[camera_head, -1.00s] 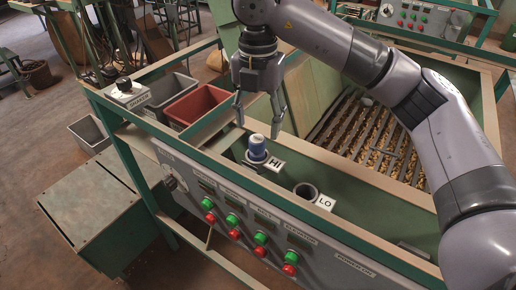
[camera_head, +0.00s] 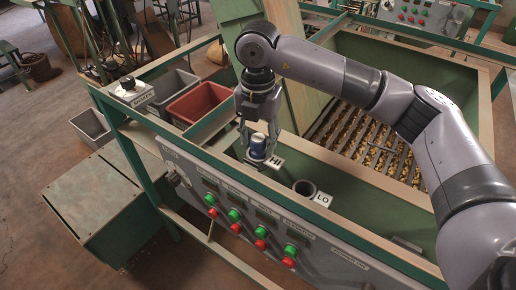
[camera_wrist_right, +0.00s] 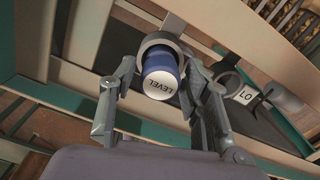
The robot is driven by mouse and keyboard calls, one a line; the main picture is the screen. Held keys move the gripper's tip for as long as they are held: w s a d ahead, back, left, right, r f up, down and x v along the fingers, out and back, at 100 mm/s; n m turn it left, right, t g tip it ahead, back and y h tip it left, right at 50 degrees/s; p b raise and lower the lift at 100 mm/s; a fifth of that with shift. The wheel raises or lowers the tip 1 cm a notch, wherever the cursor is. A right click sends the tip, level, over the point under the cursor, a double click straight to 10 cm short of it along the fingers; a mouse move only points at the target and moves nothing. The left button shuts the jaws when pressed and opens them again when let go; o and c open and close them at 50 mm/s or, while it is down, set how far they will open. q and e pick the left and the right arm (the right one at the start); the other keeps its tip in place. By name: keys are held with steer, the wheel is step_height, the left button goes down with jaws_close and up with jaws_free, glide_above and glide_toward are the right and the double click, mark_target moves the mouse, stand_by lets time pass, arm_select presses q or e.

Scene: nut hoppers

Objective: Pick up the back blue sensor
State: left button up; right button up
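The blue sensor (camera_head: 257,148) with a white cap stands upright in the holder by the HI label (camera_head: 275,162). In the right wrist view the sensor (camera_wrist_right: 161,75) shows its cap, lettered LEVEL, between my fingers. My right gripper (camera_head: 259,141) points down over it, one finger on each side. My left gripper is not in view.
An empty round holder (camera_head: 305,188) by the LO label (camera_head: 322,200) is to the right. A red bin (camera_head: 197,103) and a grey bin (camera_head: 172,88) stand behind left. A green frame rail (camera_head: 330,222) and a button panel (camera_head: 250,215) run along the front.

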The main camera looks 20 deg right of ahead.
jaws_close()
stand_by(0.3)
steer(key=shift+r, duration=0.1)
